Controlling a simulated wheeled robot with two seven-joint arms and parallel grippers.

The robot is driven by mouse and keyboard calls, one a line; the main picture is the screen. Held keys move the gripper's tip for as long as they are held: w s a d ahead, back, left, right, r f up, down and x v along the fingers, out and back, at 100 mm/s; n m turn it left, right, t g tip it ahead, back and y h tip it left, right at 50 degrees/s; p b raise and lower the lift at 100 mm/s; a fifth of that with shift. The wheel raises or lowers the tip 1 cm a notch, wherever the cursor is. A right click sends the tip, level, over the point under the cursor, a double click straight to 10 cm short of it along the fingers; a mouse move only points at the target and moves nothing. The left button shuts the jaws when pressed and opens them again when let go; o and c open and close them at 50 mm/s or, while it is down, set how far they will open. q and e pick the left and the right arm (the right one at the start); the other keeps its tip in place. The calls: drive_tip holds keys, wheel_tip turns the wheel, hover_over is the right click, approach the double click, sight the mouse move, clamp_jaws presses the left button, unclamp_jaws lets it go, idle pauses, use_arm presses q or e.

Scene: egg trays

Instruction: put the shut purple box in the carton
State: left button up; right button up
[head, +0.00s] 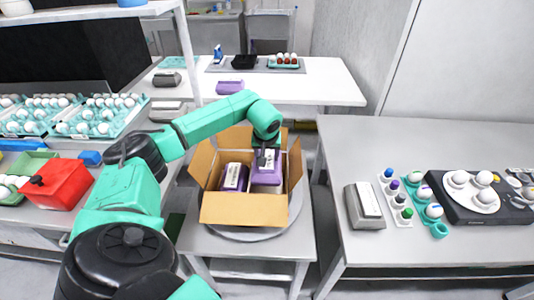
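The open brown cardboard carton (245,210) stands on a round grey turntable in the middle, with its flaps spread. A shut purple box (235,178) with a pale label stands inside its left half. A second shut purple box (267,179) is at the carton's right half, at or just inside the opening. My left gripper (266,164) points down over this second box and appears shut on it; the fingertips are small and partly hidden. Whether this box touches the carton floor is hidden. My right gripper is not in view.
Another purple box (230,87) lies on the white back table. A grey box (365,206), a strip of coloured eggs and a dark tray (450,205) are on the right table. A red box (60,185) and egg trays (100,115) are at left.

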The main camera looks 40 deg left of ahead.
use_arm(q)
wheel_tip(320, 180, down, 7)
drive_tip(key=b, duration=0.4)
drive_tip(key=shift+s+f+b, duration=0.1)
drive_tip(key=shift+f+b, duration=0.1)
drive_tip(key=shift+b, duration=0.2)
drive_tip(key=shift+f, duration=0.4)
drive_tip(key=shift+f+b, duration=0.6)
drive_tip(key=shift+b, duration=0.05)
drive_tip(key=o, duration=1.4)
drive_tip(key=shift+c, duration=0.2)
drive_tip(key=shift+s, duration=0.1)
drive_tip(key=b+v, duration=0.1)
drive_tip(key=v, duration=1.3)
drive_tip(key=shift+s+r, duration=0.15)
drive_tip(key=shift+r, duration=0.1)
drive_tip(key=shift+f, duration=0.1)
